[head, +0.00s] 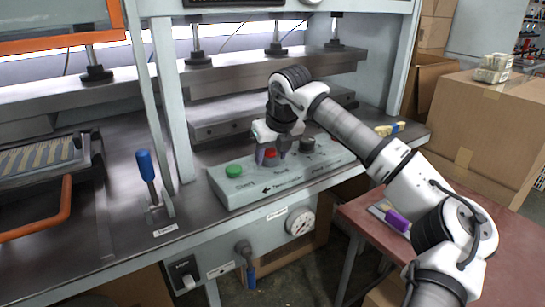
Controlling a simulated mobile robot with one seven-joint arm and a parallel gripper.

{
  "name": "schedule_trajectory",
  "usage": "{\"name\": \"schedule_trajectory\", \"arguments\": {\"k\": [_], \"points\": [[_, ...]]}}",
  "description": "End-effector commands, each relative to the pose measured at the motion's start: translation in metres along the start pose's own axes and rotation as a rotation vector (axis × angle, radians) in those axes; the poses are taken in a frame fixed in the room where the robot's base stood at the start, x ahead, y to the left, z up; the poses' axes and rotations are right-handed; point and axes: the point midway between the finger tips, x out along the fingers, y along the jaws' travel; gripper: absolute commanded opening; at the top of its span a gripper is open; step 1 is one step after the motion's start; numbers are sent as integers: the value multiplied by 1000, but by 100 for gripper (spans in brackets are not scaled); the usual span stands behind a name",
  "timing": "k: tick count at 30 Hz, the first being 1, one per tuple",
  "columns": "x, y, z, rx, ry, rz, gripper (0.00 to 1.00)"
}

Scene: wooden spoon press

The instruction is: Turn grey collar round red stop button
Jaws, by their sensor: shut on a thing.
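The red stop button (270,154) is on the sloped top of the pale green control box (236,193), between a green button (234,170) on its left and a dark round knob (307,145) on its right. My gripper (271,157) reaches down from above, with one finger on each side of the red button. It is shut on the grey collar at the button's base. The fingers and the small scale hide most of the collar, so its turn angle cannot be read.
The press plates (270,110) stand close behind the box. A blue-handled lever (146,166) rises to the left. A yellow-handled brush (390,128) lies at the bench's right end. A red table (480,235) and cardboard boxes (488,130) are at the right.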

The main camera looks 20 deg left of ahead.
Motion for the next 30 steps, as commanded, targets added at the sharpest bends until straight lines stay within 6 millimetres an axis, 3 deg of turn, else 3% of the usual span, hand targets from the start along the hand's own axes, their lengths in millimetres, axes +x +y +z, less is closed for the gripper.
{"name": "schedule_trajectory", "arguments": {"k": [19, 20, 24, 30], "points": [[-1, 1, 0, 53, 0, -22, 26], [-1, 1, 0, 53, 0, -22, 52], [-1, 1, 0, 53, 0, -22, 70], [0, 0, 0, 52, 0, -21, 70]]}}
